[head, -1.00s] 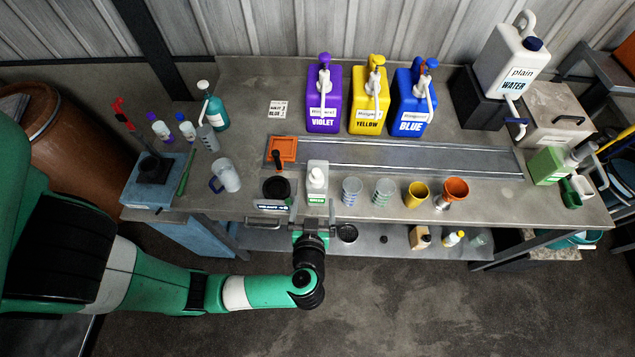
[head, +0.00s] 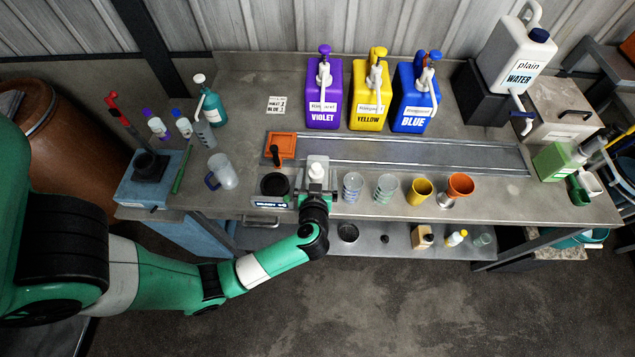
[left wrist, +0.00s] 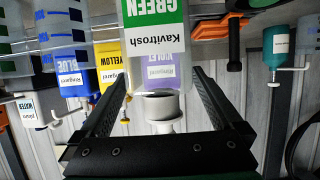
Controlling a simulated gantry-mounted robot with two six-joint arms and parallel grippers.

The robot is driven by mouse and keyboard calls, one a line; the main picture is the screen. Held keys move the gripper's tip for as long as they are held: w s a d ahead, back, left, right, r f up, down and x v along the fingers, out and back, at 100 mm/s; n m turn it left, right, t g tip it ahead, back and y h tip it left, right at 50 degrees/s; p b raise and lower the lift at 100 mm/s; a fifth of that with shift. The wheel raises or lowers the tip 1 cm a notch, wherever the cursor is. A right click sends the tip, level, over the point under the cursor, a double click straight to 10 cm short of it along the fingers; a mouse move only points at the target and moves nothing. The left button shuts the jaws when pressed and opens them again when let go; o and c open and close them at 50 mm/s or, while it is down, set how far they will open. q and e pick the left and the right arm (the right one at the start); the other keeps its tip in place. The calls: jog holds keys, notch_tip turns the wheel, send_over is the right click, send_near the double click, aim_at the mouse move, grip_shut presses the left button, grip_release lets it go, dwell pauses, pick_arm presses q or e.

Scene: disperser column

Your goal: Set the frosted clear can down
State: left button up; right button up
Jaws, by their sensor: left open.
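The frosted clear can (head: 318,168) stands upright near the front edge of the bench, with a white pump top. In the left wrist view, which is upside down, the can (left wrist: 155,62) shows a green and white label reading GREEN and Kavitrosh. My left gripper (head: 318,192) is open in front of the can in the head view and hides its lower part. In the left wrist view the open fingers show on either side of the can; whether they touch it I cannot tell. My right gripper is not in view.
A black round-topped device (head: 275,184) stands just left of the can, and a clear striped cup (head: 353,187) just right. A yellow cup (head: 419,191) and an orange cup (head: 460,186) stand further right. Violet (head: 324,95), yellow and blue jugs stand behind the metal rail (head: 400,155).

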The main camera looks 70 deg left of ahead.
pick_arm(q)
grip_shut()
dwell(0.3)
